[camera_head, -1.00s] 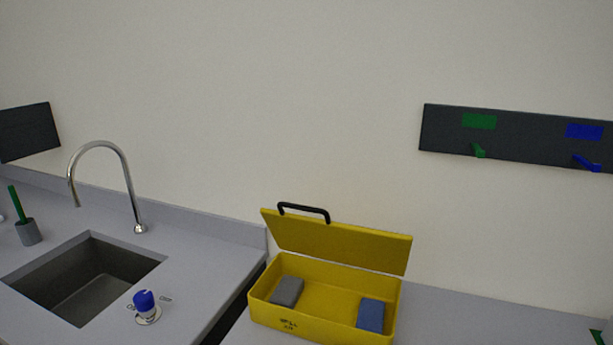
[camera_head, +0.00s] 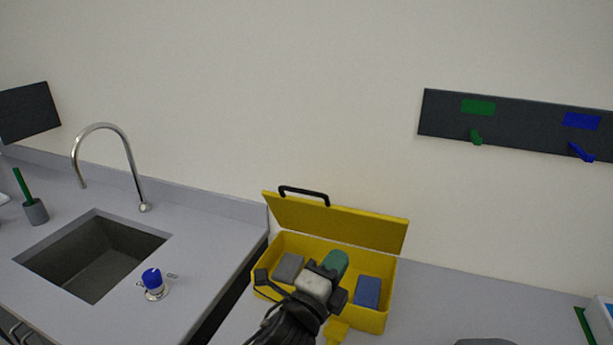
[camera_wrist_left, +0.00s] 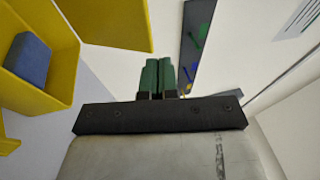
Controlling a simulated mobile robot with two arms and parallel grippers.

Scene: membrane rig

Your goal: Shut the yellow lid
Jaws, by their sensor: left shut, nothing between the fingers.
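The yellow lid (camera_head: 340,222) stands open, tilted up at the back of the yellow box (camera_head: 372,317), with a black handle (camera_head: 303,192) on its top edge. The lid also shows at the top left of the left wrist view (camera_wrist_left: 108,18). A grey block (camera_head: 288,268) and a blue block (camera_head: 367,292) lie in the box. My left gripper (camera_head: 336,262), with green fingers, is shut and empty in front of the lid and over the box in the head view, hiding part of its middle. The green fingers (camera_wrist_left: 158,76) are together in the left wrist view. My right gripper is not in view.
A sink (camera_head: 95,255) with a tall tap (camera_head: 128,165) and a blue knob (camera_head: 153,279) is on the left counter. A dark wall rail (camera_head: 520,122) with green and blue hooks hangs at right. Counter right of the box (camera_head: 450,300) is mostly clear.

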